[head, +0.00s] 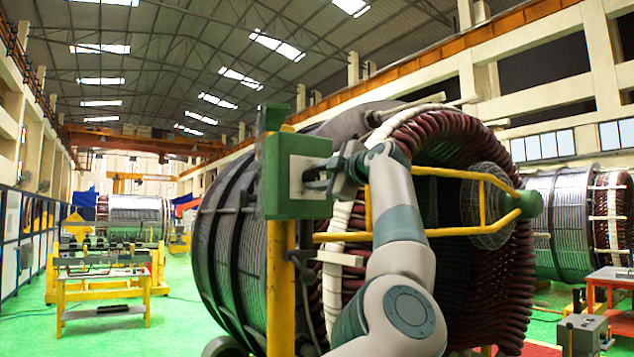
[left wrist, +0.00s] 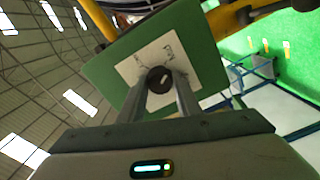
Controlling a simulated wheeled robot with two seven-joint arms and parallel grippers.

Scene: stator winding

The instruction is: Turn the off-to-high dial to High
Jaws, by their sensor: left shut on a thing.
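A green control box (head: 283,165) is fixed on a yellow post in the head view. It also fills the middle of the left wrist view (left wrist: 110,85), with a pale label plate (left wrist: 145,57) on its face. The dial (left wrist: 160,80) is a small black round knob with a white mark, in the middle of the plate. My left gripper (head: 314,181) is at the front of the box, and its two fingers (left wrist: 163,90) are shut on the dial. The plate's lettering is too small to read surely. In the head view the fingers hide the dial. My right gripper is out of view.
Yellow rails (head: 450,172) run right from the post past a large stator (head: 225,240) with dark red windings, close behind my left arm. A yellow workbench (head: 105,290) stands at the left on open green floor. A red table (head: 610,290) stands at the far right.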

